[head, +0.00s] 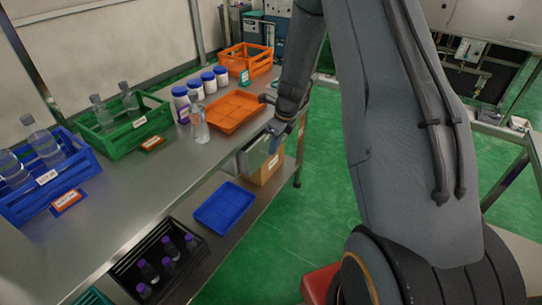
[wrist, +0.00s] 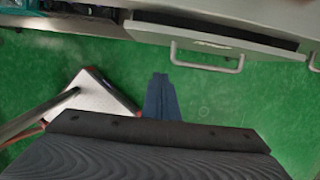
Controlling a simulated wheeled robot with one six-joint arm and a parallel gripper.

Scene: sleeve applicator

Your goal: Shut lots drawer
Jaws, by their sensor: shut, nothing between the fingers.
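A drawer (wrist: 225,41) with a light grey front and a bar handle (wrist: 207,66) shows at the top of the wrist view. A dark gap behind its front shows that it stands partly open. No name on it can be read. My gripper (wrist: 159,77) is shut and empty, its blue fingers apart from the handle, below and left of it in the picture. In the head view my gripper (head: 278,128) is at the near right edge of the steel bench, and a grey panel just below it may be the drawer front, partly hidden.
The steel bench (head: 165,185) holds an orange tray (head: 232,112), a green crate (head: 122,137), a blue crate (head: 45,185), white jars and a clear bottle (head: 199,128). A blue tray (head: 224,208) and a black crate lie on the lower shelf. Green floor is free to the right.

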